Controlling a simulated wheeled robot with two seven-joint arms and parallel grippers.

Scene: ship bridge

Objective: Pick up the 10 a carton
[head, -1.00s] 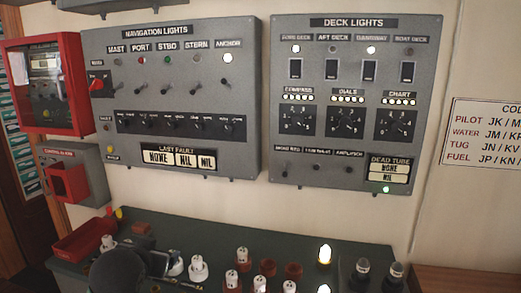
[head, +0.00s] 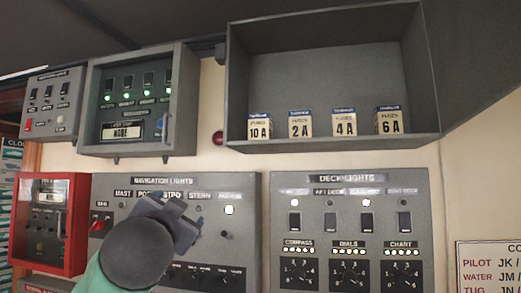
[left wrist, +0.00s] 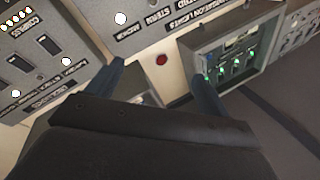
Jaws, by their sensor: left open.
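The 10 A carton (head: 259,128) is a small cream box with a dark blue top. It stands upright at the left end of the open grey shelf box (head: 330,145), at the top of the head view. My left gripper (head: 188,217) is in front of the navigation lights panel, below and left of the carton and apart from it. In the left wrist view my left gripper (left wrist: 160,85) has its two fingers spread, with nothing held. I cannot pick out the carton in that view. My right gripper is out of view.
Cartons marked 2 A (head: 300,124), 4 A (head: 344,122) and 6 A (head: 389,121) stand right of the 10 A carton with gaps between. A grey box with green lights (head: 140,100) hangs left of the shelf. A red knob (head: 217,138) sits between them.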

